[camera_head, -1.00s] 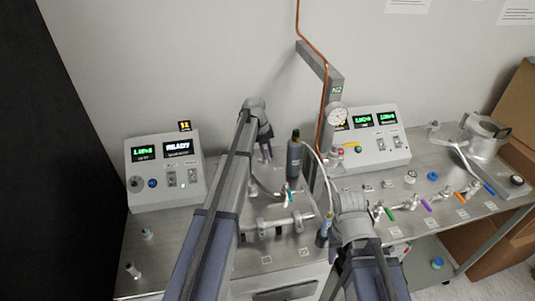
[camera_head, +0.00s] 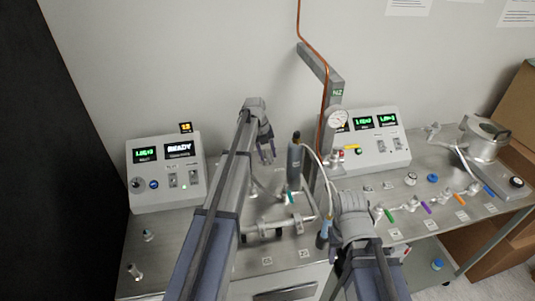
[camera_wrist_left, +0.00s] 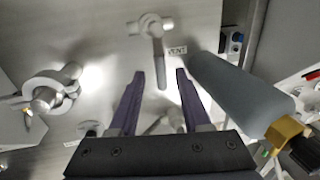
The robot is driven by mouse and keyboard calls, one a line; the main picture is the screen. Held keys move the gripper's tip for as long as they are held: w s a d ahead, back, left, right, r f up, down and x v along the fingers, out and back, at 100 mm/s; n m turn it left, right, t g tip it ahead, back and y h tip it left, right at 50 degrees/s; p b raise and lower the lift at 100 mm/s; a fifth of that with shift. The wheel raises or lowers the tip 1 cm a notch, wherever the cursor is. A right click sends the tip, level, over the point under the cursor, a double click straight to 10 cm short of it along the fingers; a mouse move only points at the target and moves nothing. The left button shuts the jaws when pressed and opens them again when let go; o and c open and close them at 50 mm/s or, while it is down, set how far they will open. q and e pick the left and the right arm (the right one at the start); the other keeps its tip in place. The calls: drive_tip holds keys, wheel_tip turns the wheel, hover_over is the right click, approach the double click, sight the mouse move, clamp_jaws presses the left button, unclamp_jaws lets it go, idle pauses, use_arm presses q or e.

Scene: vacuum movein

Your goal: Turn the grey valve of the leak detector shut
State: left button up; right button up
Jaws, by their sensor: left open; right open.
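The valve is a small metal fitting (camera_wrist_left: 150,24) near a VENT label, with a grey lever (camera_wrist_left: 158,48) pointing down the left wrist view. My left gripper (camera_wrist_left: 159,74) is open. The lever lines up with the gap between its fingertips; I cannot tell whether the tips touch it or how deep they reach.
A grey bottle (camera_wrist_left: 235,85) stands close to the right of my left fingers; it also shows in the head view (camera_head: 295,160). A clamped pipe joint (camera_wrist_left: 50,90) is on the left. The detector's display box (camera_head: 165,170) stands left, a second box (camera_head: 370,140) right.

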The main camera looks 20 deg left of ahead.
use_arm(q)
wheel_tip(320, 180, up, 7)
drive_tip(key=a+p, duration=0.1)
drive_tip(key=p, duration=0.5)
drive_tip(key=shift+s, duration=0.35)
drive_tip(key=shift+a+f, duration=0.1)
drive_tip(key=s+d+n+y, duration=0.1)
drive_tip(key=s+d+n, duration=0.3)
drive_tip(key=s+n, duration=0.6)
drive_tip(key=s+d+n, duration=0.4)
drive_tip(key=s+n, duration=0.5)
drive_tip(key=n, duration=0.1)
drive_tip(key=s+d+n+y, duration=0.1)
drive_tip(key=s+d+n, duration=0.3)
drive_tip(key=s+n, duration=0.6)
drive_tip(key=s+d+f+m+g+y+b, duration=0.1)
drive_tip(key=s+d+f+m+b, duration=0.2)
drive_tip(key=d+f+b, duration=0.4)
drive_tip(key=s+d, duration=0.1)
drive_tip(key=d, duration=0.2)
drive_tip(key=shift+s+f+m, duration=0.15)
drive_tip(key=shift+s+m, duration=0.15)
drive_tip(key=shift+s, duration=0.1)
